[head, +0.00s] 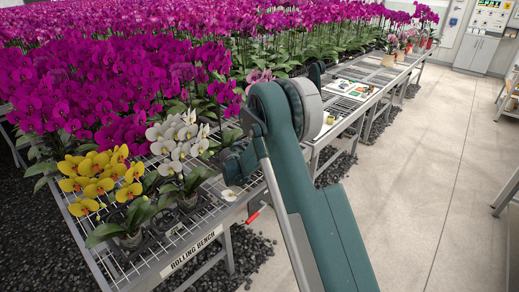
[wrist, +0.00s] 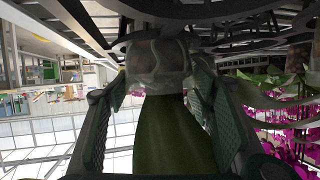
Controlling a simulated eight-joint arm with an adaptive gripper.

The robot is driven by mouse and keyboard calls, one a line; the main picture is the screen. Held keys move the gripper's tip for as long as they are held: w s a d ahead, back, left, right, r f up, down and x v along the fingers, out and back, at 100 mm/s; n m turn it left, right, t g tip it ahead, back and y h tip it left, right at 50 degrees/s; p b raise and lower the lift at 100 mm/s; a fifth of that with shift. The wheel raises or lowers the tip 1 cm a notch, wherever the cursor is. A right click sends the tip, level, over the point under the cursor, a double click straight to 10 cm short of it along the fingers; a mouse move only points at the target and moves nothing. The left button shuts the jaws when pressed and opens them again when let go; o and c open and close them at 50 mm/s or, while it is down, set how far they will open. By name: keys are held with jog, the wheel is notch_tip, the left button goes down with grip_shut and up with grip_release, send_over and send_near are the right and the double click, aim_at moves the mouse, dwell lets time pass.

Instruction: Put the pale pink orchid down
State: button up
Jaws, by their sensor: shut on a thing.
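My gripper (wrist: 158,88) is shut on a clear plastic pot (wrist: 155,58), with one finger on each side of it. A broad green leaf (wrist: 162,135) hangs between the fingers in the wrist view, which is upside down. The pot's base is close to dark ring holders on the wire bench; I cannot tell whether it touches. In the head view, pale pink blooms (head: 258,76) show just behind my arm; they seem to belong to the held orchid. My arm hides its pot there.
A white orchid (head: 175,137) and a yellow orchid (head: 98,178) stand in pots on the rolling bench (head: 193,251) to the left. Dense magenta orchids (head: 110,85) fill the bench behind. Small items lie on a white surface (head: 350,88) further right. The concrete aisle (head: 420,150) is clear.

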jog(key=shift+f, duration=0.15)
jog(key=o, duration=1.1)
jog(key=shift+r, duration=0.2)
jog(key=shift+s+a+r, duration=0.25)
jog(key=shift+s+a, duration=0.05)
jog(key=shift+s, duration=0.15)
jog(key=p+v, duration=0.2)
jog(key=v, duration=0.8)
jog(key=shift+s+a+r, duration=0.1)
jog(key=shift+s+a, duration=0.05)
jog(key=shift+s, duration=0.25)
